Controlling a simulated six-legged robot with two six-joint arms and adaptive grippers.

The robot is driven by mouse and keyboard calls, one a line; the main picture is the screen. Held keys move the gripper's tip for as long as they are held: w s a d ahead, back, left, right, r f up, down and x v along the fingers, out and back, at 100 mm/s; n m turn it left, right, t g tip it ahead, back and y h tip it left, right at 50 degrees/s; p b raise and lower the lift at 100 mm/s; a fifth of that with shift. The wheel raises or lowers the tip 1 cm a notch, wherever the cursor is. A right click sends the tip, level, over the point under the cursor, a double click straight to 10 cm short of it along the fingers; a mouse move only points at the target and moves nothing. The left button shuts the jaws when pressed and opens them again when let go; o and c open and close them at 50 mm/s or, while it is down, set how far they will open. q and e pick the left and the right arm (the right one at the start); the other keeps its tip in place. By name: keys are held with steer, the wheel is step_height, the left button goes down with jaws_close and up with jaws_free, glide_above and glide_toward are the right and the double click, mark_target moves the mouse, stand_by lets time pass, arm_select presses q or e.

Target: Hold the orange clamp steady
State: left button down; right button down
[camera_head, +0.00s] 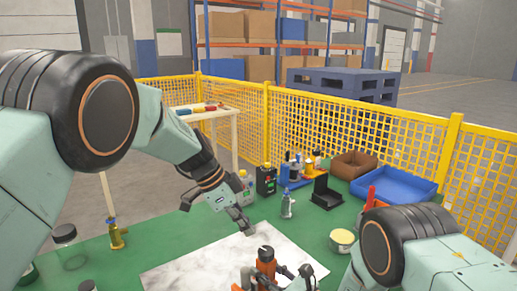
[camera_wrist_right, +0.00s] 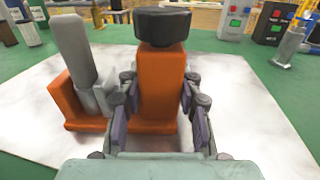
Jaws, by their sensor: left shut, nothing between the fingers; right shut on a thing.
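The orange clamp (camera_head: 266,256) stands on the white marble-like sheet (camera_head: 190,262) at the bottom of the head view. In the right wrist view its orange upright (camera_wrist_right: 162,75) has a black knob on top, and a grey bar on an orange base stands just left of it. My right gripper (camera_wrist_right: 160,100) is shut on the upright, with a finger on each side. In the head view my right gripper (camera_head: 282,272) is partly cut off by the bottom edge. My left gripper (camera_head: 248,228) is shut and empty above the sheet's far edge, apart from the clamp.
A round tin (camera_head: 342,239) is at the right. A yellow mesh fence (camera_head: 345,130) bounds the green surface.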

steer(key=c, duration=0.8)
jaws_free()
steer(key=shift+d, duration=0.1)
